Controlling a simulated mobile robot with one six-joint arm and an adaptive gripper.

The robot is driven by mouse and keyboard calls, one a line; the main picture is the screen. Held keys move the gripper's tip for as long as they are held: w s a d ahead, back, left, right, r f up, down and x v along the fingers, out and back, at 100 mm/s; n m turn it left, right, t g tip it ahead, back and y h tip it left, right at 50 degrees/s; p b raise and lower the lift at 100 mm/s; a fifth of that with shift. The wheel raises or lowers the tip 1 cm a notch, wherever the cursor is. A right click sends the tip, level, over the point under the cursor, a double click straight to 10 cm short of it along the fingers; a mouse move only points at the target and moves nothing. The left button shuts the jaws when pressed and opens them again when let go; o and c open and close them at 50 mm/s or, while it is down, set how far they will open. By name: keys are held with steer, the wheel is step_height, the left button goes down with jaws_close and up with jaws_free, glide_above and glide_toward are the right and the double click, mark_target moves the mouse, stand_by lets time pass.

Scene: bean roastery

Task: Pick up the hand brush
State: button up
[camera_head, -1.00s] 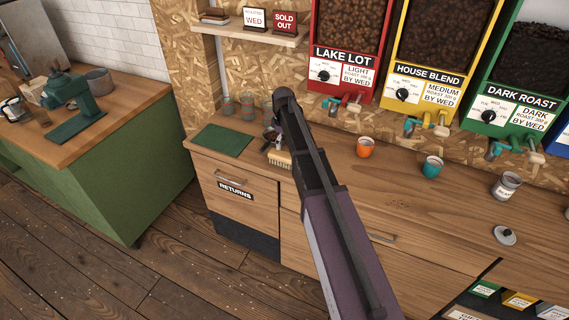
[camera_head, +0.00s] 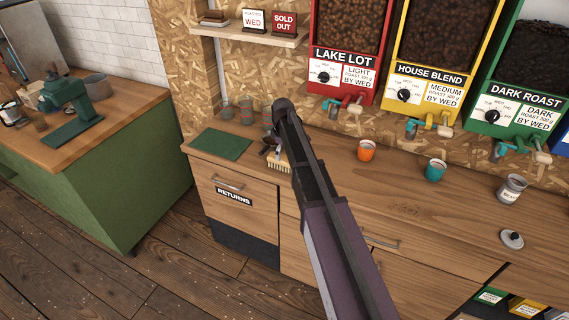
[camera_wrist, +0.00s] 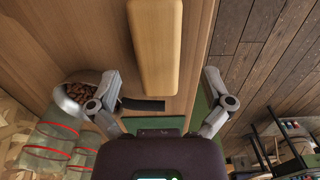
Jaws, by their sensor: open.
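The hand brush shows in the head view as a strip of pale bristles (camera_head: 279,165) on the wooden counter, right of the green mat; my arm and gripper hide part of it. In the wrist view a long pale wooden block, seemingly the brush (camera_wrist: 156,45), runs from the top edge down toward the space between my fingers. My gripper (camera_wrist: 160,78) is open, with one finger on each side of the block's line. No contact with it shows. In the head view my gripper (camera_head: 270,149) is small, dark and close to the brush.
A green mat (camera_head: 221,145) lies left of the brush. Glass cups (camera_head: 246,111) stand behind; a container of beans (camera_wrist: 88,88) is near my left finger. An orange cup (camera_head: 366,150), a teal cup (camera_head: 435,170) and a jar (camera_head: 511,189) stand right. Dispensers (camera_head: 343,57) line the wall.

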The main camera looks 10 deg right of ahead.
mark_target(282, 158)
steer(key=shift+f, duration=0.15)
steer(key=shift+w+a+f+b, duration=0.1)
steer(key=shift+f+b, duration=1.15)
steer(key=shift+b, duration=0.05)
steer(key=shift+w+f+b, duration=0.1)
steer(key=shift+f+b, duration=1.15)
steer(key=shift+b, duration=0.05)
steer(key=c, duration=1.2)
